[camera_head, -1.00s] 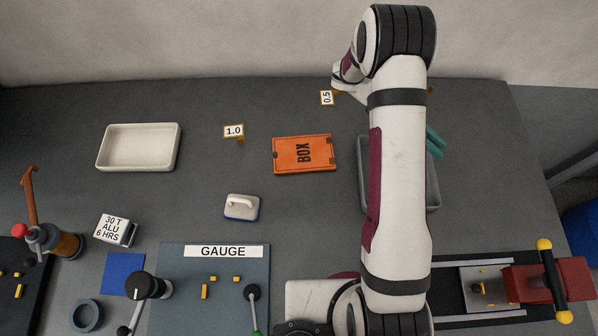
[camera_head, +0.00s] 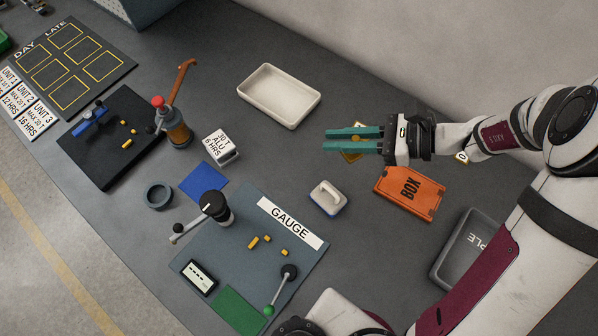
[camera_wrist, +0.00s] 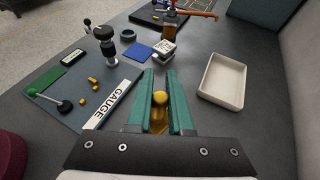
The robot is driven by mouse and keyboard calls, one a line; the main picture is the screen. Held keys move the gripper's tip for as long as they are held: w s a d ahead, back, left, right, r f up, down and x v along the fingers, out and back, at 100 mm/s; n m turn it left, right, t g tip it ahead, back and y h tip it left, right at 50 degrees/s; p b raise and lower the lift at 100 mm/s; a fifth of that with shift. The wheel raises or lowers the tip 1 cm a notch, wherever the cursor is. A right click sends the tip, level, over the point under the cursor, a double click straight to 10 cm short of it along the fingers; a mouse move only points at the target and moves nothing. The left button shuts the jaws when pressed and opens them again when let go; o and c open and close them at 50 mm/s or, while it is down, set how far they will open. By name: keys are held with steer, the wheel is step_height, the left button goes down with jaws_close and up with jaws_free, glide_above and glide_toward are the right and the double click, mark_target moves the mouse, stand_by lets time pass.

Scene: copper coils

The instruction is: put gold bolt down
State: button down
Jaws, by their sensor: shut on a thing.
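My gripper (camera_head: 354,140) has green fingers and points left in the head view, above the table between the white tray and the orange box. In the wrist view my gripper (camera_wrist: 158,92) is shut on the gold bolt (camera_wrist: 159,98), whose rounded top shows between the fingers. Gold parts show around the fingers in the head view, but the fingers hide much there. I cannot tell whether the bolt touches the table.
An empty white tray (camera_head: 279,96) lies beyond the fingers. An orange box (camera_head: 411,190) and a white-handled block (camera_head: 328,198) are close by. The gauge board (camera_head: 245,255) holds several small gold pieces. A grey bin (camera_head: 466,250) sits by my arm.

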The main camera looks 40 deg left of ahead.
steer(key=s+a+f, duration=0.1)
steer(key=a+f, duration=0.2)
steer(key=s+a+f, duration=0.2)
steer(key=a+f, duration=0.2)
steer(key=s+a+f, duration=0.1)
steer(key=a+f, duration=0.2)
steer(key=f, duration=0.1)
steer(key=shift+s+a, duration=0.15)
steer(key=shift+s, duration=0.15)
steer(key=f, duration=0.4)
steer(key=shift+s+a+m+t, duration=0.15)
steer(key=shift+a+m+t, duration=0.15)
steer(key=shift+a, duration=0.05)
steer(key=shift+f, duration=0.2)
steer(key=shift+f, duration=0.1)
steer(key=c, duration=0.8)
jaws_free()
